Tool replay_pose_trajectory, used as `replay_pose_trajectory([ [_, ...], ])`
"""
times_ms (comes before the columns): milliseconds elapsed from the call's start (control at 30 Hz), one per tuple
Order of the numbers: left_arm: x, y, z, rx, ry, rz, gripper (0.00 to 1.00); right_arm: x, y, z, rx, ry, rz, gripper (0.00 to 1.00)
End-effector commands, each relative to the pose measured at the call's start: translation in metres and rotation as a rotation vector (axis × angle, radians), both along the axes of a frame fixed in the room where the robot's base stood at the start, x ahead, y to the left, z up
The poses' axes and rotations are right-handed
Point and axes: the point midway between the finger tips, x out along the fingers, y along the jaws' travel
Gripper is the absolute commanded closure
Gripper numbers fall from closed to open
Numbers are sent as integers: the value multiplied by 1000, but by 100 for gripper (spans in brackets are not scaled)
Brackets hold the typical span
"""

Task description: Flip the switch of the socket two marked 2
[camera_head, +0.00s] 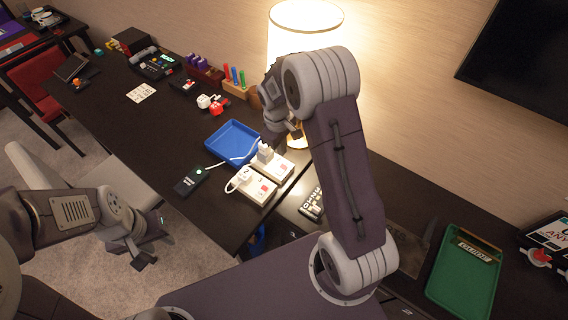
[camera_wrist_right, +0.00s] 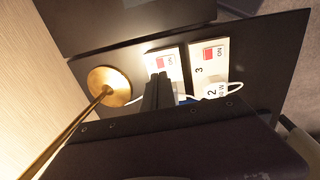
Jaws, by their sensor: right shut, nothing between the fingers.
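Two white sockets lie side by side on the dark desk. The nearer socket (camera_head: 262,192) shows a 3 and a red switch marked ON in the right wrist view (camera_wrist_right: 197,52); a white plug marked 2 (camera_head: 243,174) is at it. The farther socket (camera_head: 284,168) has a red switch too, clear in the right wrist view (camera_wrist_right: 163,60); its number is hidden. A white plug (camera_head: 265,152) stands at its far end. My right gripper (camera_wrist_right: 158,80) is shut and empty, over the farther socket's plug end. My left gripper (camera_head: 144,262) hangs off the desk, too small to read.
A blue tray (camera_head: 212,143) sits behind the sockets, and a black device (camera_head: 190,180) with a white cable lies left. A lit lamp with a brass base (camera_wrist_right: 108,84) stands close to my right gripper. A remote (camera_head: 312,203) and a green tray (camera_head: 440,285) are at right.

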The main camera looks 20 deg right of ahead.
Motion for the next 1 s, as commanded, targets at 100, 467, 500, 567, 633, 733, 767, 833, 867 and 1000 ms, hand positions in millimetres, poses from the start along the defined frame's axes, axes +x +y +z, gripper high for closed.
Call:
replay_pose_trajectory([
  [100, 0, 0, -1, 0, 0, 0, 64, 1, -3, -28, 0, 4, -1, 100],
  [467, 0, 0, 0, 0, 0, 0, 64, 5, -10, -90, 0, 1, -2, 100],
  [500, 0, 0, 0, 0, 0, 0, 64, 5, -10, -94, 0, 1, -2, 100],
  [567, 0, 0, 0, 0, 0, 0, 64, 6, -10, -98, 0, 1, -1, 100],
  [633, 0, 0, 0, 0, 0, 0, 64, 6, -11, -100, 0, 0, -1, 100],
  [733, 0, 0, 0, 0, 0, 0, 64, 6, -11, -101, 1, -1, -1, 100],
  [767, 0, 0, 0, 0, 0, 0, 64, 6, -11, -101, 1, -1, -1, 100],
  [833, 0, 0, 0, 0, 0, 0, 64, 6, -11, -101, 1, -1, -1, 100],
  [867, 0, 0, 0, 0, 0, 0, 64, 6, -11, -101, 1, -1, -1, 100],
  [1000, 0, 0, -3, 0, 0, 0, 64, 7, -12, -106, 0, 0, -1, 100],
])
